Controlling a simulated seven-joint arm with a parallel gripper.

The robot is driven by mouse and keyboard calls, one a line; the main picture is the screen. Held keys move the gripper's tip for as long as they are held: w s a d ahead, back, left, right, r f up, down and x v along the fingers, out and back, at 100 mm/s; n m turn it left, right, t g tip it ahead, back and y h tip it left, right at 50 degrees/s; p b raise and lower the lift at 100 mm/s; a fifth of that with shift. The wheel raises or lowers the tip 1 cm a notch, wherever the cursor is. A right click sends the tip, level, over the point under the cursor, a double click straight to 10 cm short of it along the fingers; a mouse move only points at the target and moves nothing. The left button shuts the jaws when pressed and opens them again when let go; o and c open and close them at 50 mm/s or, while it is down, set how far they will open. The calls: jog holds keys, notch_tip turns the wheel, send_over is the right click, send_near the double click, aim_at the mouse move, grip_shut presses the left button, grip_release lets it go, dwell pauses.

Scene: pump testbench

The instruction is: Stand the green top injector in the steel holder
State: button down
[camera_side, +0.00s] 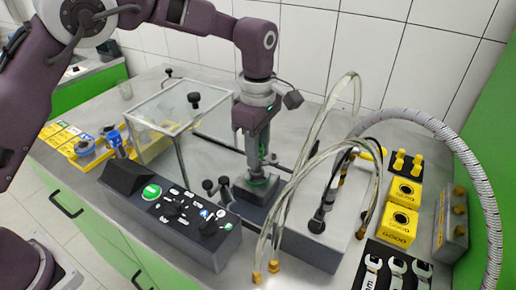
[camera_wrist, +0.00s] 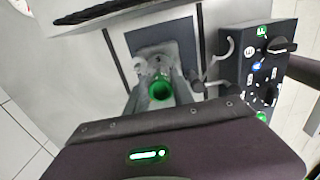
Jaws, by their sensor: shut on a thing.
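My gripper (camera_side: 258,165) points straight down over the middle of the bench. It is shut on the green top injector (camera_side: 262,151), whose green part shows between the fingers. In the wrist view the injector's round green top (camera_wrist: 160,88) sits between the two fingers of my gripper (camera_wrist: 160,93). The injector looks upright. The fingers hide its lower end, so I cannot tell how deep it sits.
A clear box (camera_side: 165,115) is to the left. Clear looped hoses (camera_side: 305,170) rise to the right. Yellow blocks (camera_side: 403,205) and wrenches (camera_side: 395,268) lie farther right.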

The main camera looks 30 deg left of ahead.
jog(key=shift+f, duration=0.35)
dwell(0.4)
jog(key=c, duration=1)
grip_release()
jog(key=shift+r, duration=3.5)
